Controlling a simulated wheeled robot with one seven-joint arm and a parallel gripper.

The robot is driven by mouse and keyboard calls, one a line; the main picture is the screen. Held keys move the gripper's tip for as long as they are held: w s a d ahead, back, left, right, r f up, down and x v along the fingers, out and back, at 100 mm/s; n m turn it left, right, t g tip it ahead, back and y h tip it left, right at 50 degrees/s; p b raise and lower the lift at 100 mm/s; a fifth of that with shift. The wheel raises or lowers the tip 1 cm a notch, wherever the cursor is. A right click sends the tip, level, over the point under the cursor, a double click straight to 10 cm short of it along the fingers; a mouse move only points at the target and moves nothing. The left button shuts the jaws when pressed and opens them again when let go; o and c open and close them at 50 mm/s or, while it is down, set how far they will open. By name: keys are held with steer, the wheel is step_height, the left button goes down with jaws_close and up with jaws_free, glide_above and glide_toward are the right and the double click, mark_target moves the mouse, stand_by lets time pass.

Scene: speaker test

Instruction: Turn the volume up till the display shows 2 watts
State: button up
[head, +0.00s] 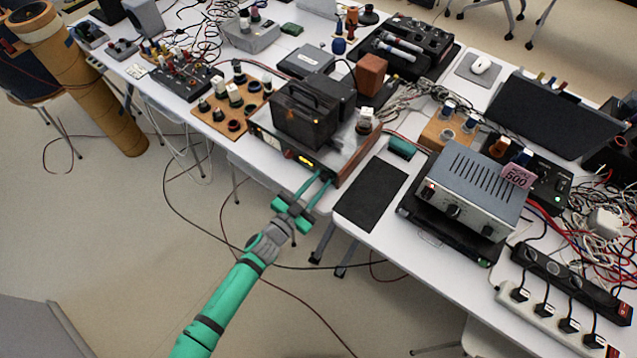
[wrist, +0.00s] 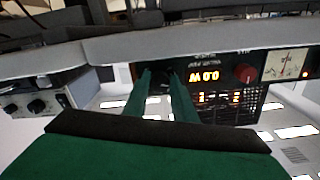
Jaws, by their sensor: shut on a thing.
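The audio unit (head: 345,150), with wood sides and a dark front panel, stands at the table's front edge. Its lit display (head: 305,161) shows yellow in the head view, too small to read. In the wrist view the picture is upside down and the display (wrist: 204,76) reads 0.0 W, with a second row of lit marks below it in that picture. My gripper (head: 323,177) reaches the front panel, green fingers shut on a dark knob (wrist: 164,77) beside the display. The fingers hide most of the knob.
A red knob (wrist: 245,73) and a needle meter (wrist: 285,62) are on the same panel. A black box (head: 300,112) sits on the unit. A black mat (head: 371,195) and a grey amplifier (head: 470,190) lie to the right. Cables trail on the floor.

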steer(key=m, duration=0.5)
steer(key=shift+w+r+m, duration=0.1)
steer(key=shift+m, duration=2.1)
steer(key=o, duration=1)
steer(key=shift+o, duration=0.2)
steer(key=shift+a, duration=0.1)
steer(key=shift+s+a, duration=0.35)
steer(key=shift+s, duration=0.05)
steer(key=v, duration=0.9)
steer(key=shift+s, duration=0.35)
